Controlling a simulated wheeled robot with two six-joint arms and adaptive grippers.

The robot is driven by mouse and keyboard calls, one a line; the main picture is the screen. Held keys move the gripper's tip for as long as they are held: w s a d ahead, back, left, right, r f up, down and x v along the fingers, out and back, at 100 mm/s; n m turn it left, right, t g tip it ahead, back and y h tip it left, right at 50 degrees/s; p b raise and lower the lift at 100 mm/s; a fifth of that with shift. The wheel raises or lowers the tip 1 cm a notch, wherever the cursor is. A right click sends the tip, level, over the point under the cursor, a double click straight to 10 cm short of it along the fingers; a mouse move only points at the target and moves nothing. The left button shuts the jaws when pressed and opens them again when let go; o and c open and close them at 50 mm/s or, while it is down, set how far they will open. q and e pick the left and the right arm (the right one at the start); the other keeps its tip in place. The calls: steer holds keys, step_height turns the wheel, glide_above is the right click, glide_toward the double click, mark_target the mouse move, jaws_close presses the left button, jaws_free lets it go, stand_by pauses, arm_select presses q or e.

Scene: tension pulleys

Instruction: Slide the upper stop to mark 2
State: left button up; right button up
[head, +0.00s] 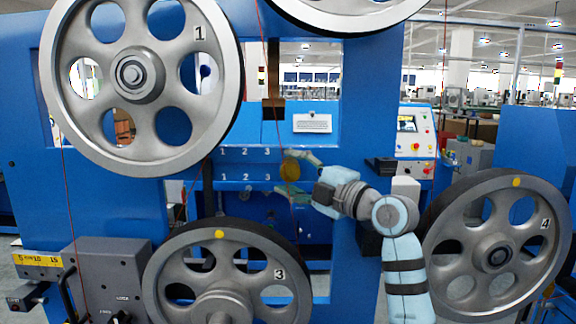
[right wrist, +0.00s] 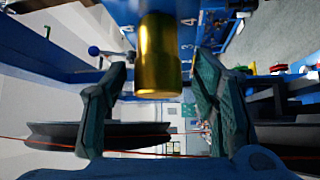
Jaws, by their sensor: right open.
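A gold-coloured cylindrical knob, which looks like the upper stop (head: 290,169), sits on the blue panel just right of the upper row's mark 3 in the head view. In the right wrist view the gold knob (right wrist: 158,62) stands between my two fingers, with a small gap on each side. My right gripper (head: 294,174) is open around it, one finger above and one below. The fingers also show in the right wrist view (right wrist: 160,85). The blue marked panel (head: 235,165) carries two rows of marks, 1, 2, 3; a 4 shows in the wrist view. My left gripper is not in view.
Large grey wheels numbered 1 (head: 140,75), 3 (head: 228,280) and 4 (head: 495,255) surround the panel, and another hangs at the top. Thin red cords run between them. A ball-ended lever (right wrist: 100,51) is near my finger in the wrist view.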

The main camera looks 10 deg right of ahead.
steer(key=shift+w+a+r, duration=0.15)
steer(key=shift+w+a, duration=0.1)
steer(key=shift+w, duration=0.15)
steer(key=shift+s, duration=0.1)
steer(key=shift+c, duration=0.4)
